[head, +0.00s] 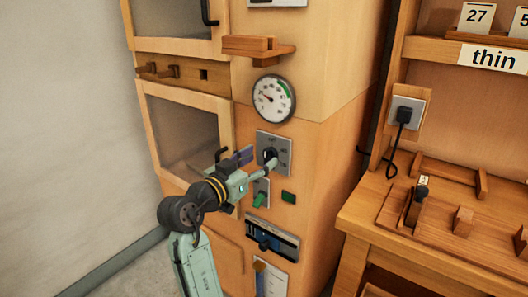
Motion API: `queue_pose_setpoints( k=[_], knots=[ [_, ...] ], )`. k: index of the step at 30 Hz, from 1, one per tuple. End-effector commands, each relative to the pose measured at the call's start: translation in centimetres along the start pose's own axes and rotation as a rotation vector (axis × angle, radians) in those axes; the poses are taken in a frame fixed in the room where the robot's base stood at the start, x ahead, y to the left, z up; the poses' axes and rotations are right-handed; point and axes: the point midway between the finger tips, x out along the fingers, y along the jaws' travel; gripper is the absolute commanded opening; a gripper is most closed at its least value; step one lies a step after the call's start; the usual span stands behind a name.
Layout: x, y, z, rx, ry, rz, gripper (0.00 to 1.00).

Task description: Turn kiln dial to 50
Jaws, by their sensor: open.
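The kiln dial (270,154) is a dark knob on a grey square plate (285,143) with small markings around it, on the wooden front of the kiln. Part of it is behind my gripper, and I cannot read where it points. My gripper (263,163) is open, right at the dial's lower left. One pale green finger reaches across the lower part of the plate. I cannot tell whether the fingers touch the knob or are around it.
A round gauge (273,98) and a small wooden shelf (258,47) sit above the dial. A green lever (260,200), a green button (289,197) and a blue slider panel (271,240) are below. A wooden workbench (356,212) with a plugged-in cable (396,150) stands right.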

Motion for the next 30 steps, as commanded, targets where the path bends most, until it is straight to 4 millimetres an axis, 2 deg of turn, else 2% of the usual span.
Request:
queue_pose_setpoints(
  k=[1, 6, 17, 30],
  knots=[
    [0.9, 0.1, -0.2, -0.001, -0.001, 0.001, 0.52],
    [2.6, -0.1, -0.1, -0.001, 0.000, -0.001, 0.52],
    [3.2, -0.1, 0.0, 0.001, 0.001, -0.002, 0.52],
    [3.1, -0.1, 0.0, 0.000, 0.001, -0.002, 0.23]
  ],
)
